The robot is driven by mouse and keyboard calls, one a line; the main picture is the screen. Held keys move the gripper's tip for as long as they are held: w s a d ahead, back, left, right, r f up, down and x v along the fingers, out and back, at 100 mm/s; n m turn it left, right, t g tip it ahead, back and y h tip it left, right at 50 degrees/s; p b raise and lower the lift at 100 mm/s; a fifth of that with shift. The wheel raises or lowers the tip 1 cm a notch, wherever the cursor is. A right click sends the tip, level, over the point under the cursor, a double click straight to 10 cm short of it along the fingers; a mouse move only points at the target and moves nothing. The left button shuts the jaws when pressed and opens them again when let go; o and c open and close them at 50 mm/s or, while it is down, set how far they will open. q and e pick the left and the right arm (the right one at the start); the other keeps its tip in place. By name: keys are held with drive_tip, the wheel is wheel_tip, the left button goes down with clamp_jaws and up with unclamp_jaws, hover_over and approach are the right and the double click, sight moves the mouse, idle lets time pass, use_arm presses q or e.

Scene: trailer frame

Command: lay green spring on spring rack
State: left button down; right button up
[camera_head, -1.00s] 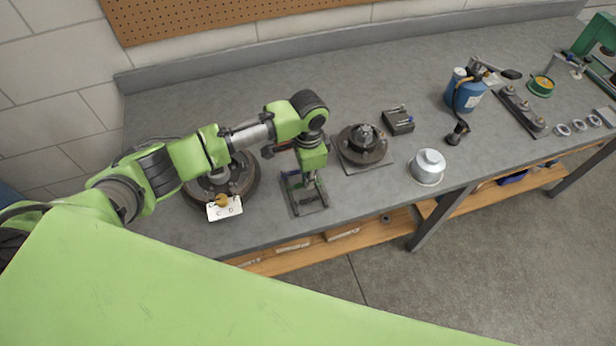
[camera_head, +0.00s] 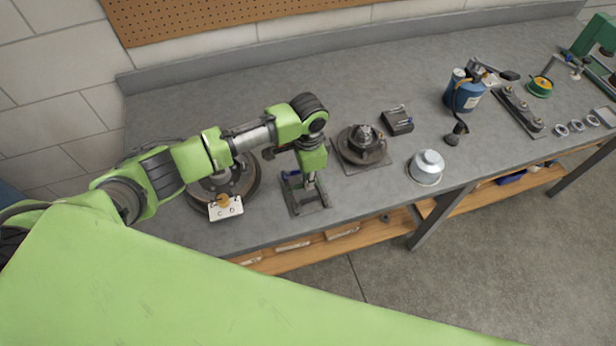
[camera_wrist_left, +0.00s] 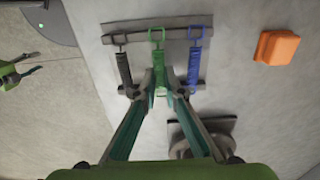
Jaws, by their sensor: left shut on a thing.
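The spring rack (camera_head: 322,204) lies near the bench's front edge, and its plate shows in the left wrist view (camera_wrist_left: 140,56). My left gripper (camera_wrist_left: 160,84) is shut on the green spring (camera_wrist_left: 158,56). The green spring is over the middle of the rack, lined up between a dark spring (camera_wrist_left: 124,68) on the left and a blue spring (camera_wrist_left: 194,66) on the right. Its upper hook is near the rack's far bar; I cannot tell whether it touches. In the head view my left gripper (camera_head: 309,184) points down over the rack and hides the green spring.
A brake drum (camera_head: 243,178) with a white tag (camera_head: 226,209) stands left of the rack. A hub on a plate (camera_head: 362,146) stands close on the right. Farther right are a silver can (camera_head: 427,168) and a blue bottle (camera_head: 464,96). An orange block (camera_wrist_left: 277,47) lies beside the rack.

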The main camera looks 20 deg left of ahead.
idle(0.3)
use_arm(q)
drive_tip(key=c, duration=2)
unclamp_jaws()
drive_tip(key=shift+c, duration=0.2)
drive_tip(key=c, duration=0.3)
wheel_tip(320, 180, up, 5)
drive_tip(key=p, duration=0.5)
drive_tip(key=shift+f, duration=0.15)
drive_tip(key=shift+r, duration=1.15)
